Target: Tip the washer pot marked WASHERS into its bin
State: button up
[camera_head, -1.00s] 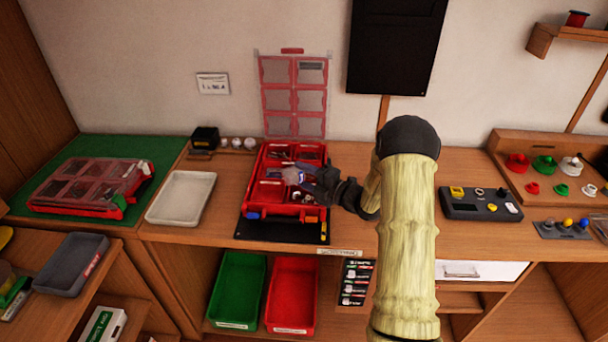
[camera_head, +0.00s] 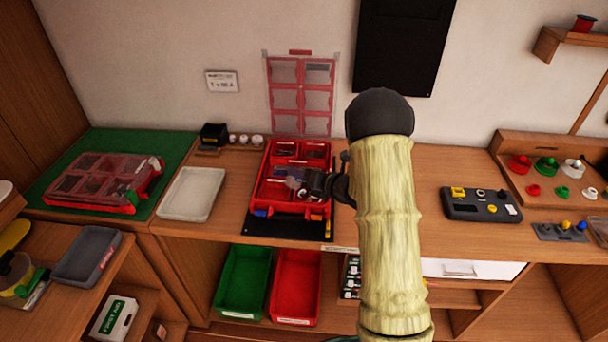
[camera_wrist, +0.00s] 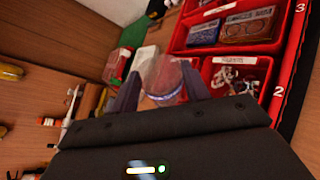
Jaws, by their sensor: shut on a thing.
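My gripper (camera_wrist: 165,88) is shut on a small clear pot (camera_wrist: 162,74), which shows between the two fingers in the wrist view. No marking on the pot can be read. In the head view the pot (camera_head: 293,183) is a pale spot over the middle of the open red case (camera_head: 259,178), with my gripper (camera_head: 305,186) at its right. The case's bins show at the right of the wrist view. One bin (camera_wrist: 238,76) has an unreadable white label and holds small shiny pieces. I cannot tell whether the pot is tipped or what it holds.
The case's clear lid (camera_head: 301,95) stands open at the back. A white tray (camera_head: 190,194) lies left of the case, and a closed red case (camera_head: 97,183) sits on a green mat. Green (camera_head: 241,279) and red (camera_head: 297,285) boxes stand below the bench.

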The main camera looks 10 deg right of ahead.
jog(key=shift+a+n+h+b, duration=0.1)
jog(key=shift+n+h+b, duration=1)
jog(key=shift+b, duration=1.9)
jog(key=shift+a+r+n+b, duration=0.15)
jog(key=shift+n+b, duration=0.55)
jog(key=shift+b, duration=0.5)
jog(key=n+h+b, duration=0.1)
jog(key=b, duration=0.2)
jog(key=shift+r+t, duration=0.15)
jog(key=shift+t, duration=0.25)
jog(key=shift+r+b, duration=0.15)
jog(key=shift+b, duration=0.45)
jog(key=shift+s+a+r+n, duration=0.1)
jog(key=shift+s+a+n, duration=0.1)
jog(key=shift+n, duration=0.1)
jog(key=shift+w+d, duration=0.1)
